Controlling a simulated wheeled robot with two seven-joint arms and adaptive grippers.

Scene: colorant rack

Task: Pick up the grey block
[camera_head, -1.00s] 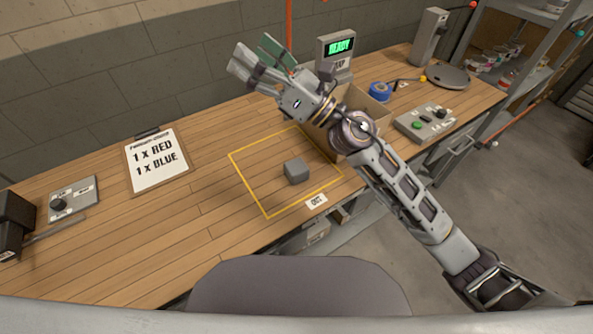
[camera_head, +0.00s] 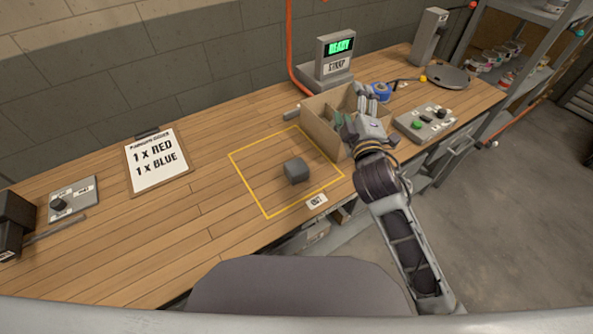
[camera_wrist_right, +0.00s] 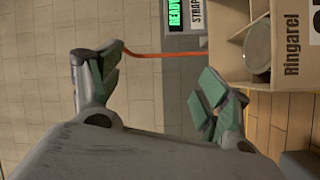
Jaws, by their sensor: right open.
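The grey block (camera_head: 296,171) sits on the wooden bench, inside the yellow outlined square (camera_head: 265,214). My right gripper (camera_head: 352,108) is at the cardboard box, to the right of the block and farther back, clear of it. In the right wrist view its two green-padded fingers (camera_wrist_right: 160,85) are spread apart with nothing between them. The block does not show in the right wrist view. My left gripper is not in view.
The open cardboard box (camera_head: 324,128) stands just behind and right of the square; a can (camera_wrist_right: 258,46) shows in it. The strap machine (camera_head: 336,62) reads READY. A button panel (camera_head: 426,122) is at right. The bench left of the square is clear up to the order clipboard (camera_head: 157,163).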

